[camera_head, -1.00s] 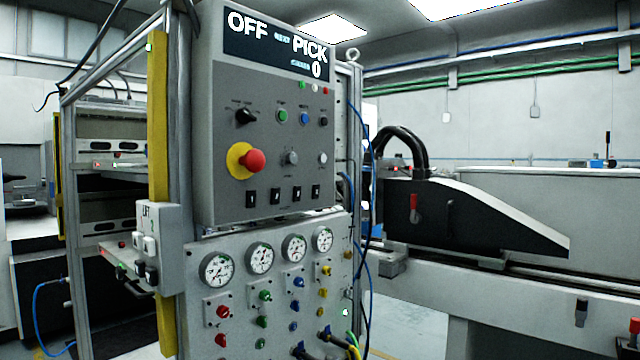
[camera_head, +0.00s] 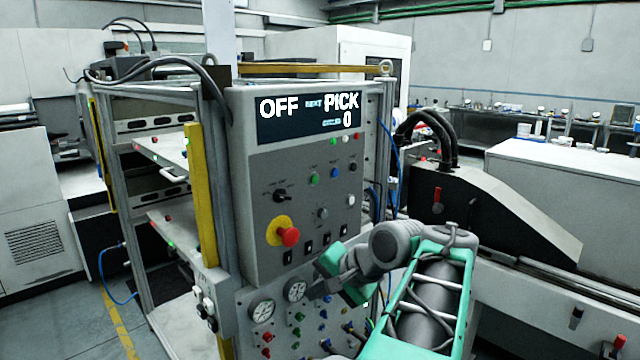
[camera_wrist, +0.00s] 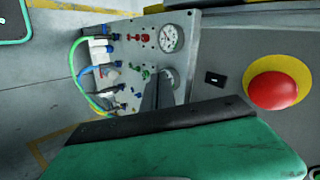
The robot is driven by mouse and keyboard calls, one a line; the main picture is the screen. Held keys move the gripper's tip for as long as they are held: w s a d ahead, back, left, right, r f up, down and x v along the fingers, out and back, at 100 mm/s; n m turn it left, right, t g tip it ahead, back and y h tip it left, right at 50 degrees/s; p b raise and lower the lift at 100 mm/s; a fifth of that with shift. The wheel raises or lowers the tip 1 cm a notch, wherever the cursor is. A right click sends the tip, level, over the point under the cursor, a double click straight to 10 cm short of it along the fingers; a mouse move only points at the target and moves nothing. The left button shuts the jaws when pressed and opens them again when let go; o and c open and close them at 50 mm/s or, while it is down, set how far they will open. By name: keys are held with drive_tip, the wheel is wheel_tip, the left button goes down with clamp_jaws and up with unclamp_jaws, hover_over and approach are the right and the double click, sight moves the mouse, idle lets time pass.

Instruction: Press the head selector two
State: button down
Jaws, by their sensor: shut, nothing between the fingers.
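The grey control box (camera_head: 262,200) carries a row of small black selectors under its emergency stop; their labels are too small to read, so I cannot tell which is head selector two. The first from the left (camera_head: 287,257) and the second (camera_head: 308,246) show in the head view. One black selector (camera_wrist: 214,79) shows in the wrist view beside the red stop button (camera_wrist: 274,90). My gripper (camera_head: 314,291) is in front of the panel, just below this row, shut and empty. In the wrist view its dark fingers (camera_wrist: 158,88) point at the gauge panel, and the green hand hides part of the box.
The emergency stop (camera_head: 289,237) sticks out above the selectors. Below the box, the gauge panel (camera_head: 282,335) has round gauges, coloured knobs and protruding hose fittings (camera_wrist: 105,72). The display (camera_head: 308,113) reads OFF and PICK 0. A black-sided machine (camera_head: 480,215) stands to the right.

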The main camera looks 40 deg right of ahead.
drive_tip(key=s+d+r+m+t+p, duration=0.1)
drive_tip(key=s+d+r+m+p, duration=0.35)
drive_tip(key=r, duration=0.85)
drive_tip(key=n, duration=0.1)
approach(311, 247)
drive_tip(key=s+f+x, duration=0.1)
drive_tip(key=x, duration=0.4)
drive_tip(key=shift+w+a+r+h, duration=0.1)
drive_tip(key=shift+w+h, duration=0.05)
drive_tip(key=shift+w, duration=0.25)
drive_tip(key=shift+w+a+h, duration=0.15)
drive_tip(key=shift+w, duration=0.25)
